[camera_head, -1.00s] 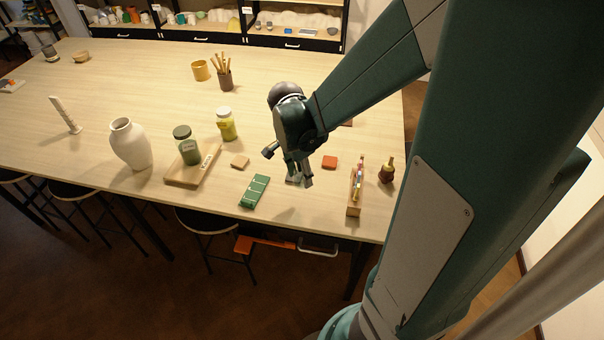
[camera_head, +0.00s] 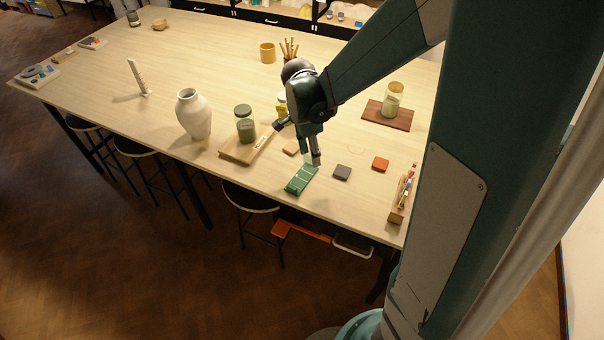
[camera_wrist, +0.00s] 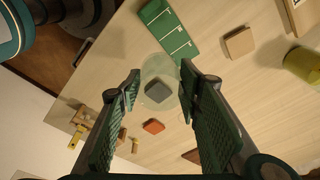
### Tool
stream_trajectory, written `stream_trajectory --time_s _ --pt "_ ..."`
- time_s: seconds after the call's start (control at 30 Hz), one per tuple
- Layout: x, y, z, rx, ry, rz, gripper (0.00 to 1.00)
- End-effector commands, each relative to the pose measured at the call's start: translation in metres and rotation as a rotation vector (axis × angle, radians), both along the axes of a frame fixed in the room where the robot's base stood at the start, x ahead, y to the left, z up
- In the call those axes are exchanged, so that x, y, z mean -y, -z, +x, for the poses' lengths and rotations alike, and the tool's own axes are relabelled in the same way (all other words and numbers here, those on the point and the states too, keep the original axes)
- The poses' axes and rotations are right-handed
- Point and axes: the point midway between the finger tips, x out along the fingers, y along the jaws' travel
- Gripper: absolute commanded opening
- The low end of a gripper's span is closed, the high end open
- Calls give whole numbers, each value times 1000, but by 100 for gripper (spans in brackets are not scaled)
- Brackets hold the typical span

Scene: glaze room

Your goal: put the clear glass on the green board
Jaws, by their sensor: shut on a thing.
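My gripper (camera_head: 313,156) is shut on the clear glass. In the wrist view, the glass (camera_wrist: 160,67) shows as a faint, see-through round shape between the fingertips (camera_wrist: 160,82). In the head view the glass is mostly lost against my fingers and the table. The green board (camera_head: 301,180) is a small flat block with white lines, lying near the table's front edge. It also shows at the top of the wrist view (camera_wrist: 168,29). My gripper is by the board's far end; I cannot tell the exact height of the glass.
A grey tile (camera_head: 342,173) and an orange tile (camera_head: 380,164) lie to the right of the board. A tan block (camera_head: 290,147) lies behind it. A green-lidded jar (camera_head: 245,125) on a wooden board stands at the left, and a box of tools (camera_head: 402,195) at the right.

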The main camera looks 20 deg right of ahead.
Motion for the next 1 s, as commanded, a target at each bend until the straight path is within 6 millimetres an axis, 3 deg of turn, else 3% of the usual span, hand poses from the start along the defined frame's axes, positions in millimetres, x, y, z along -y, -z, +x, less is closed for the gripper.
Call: stream_trajectory --time_s 0.1,0.3,0.77,1.0 --pt "-16 -1 13 -1 -5 0 20" --pt "-27 -1 22 -1 -6 -1 20" --pt "-28 1 23 0 -6 0 20" --pt "-28 20 23 0 -6 0 20"
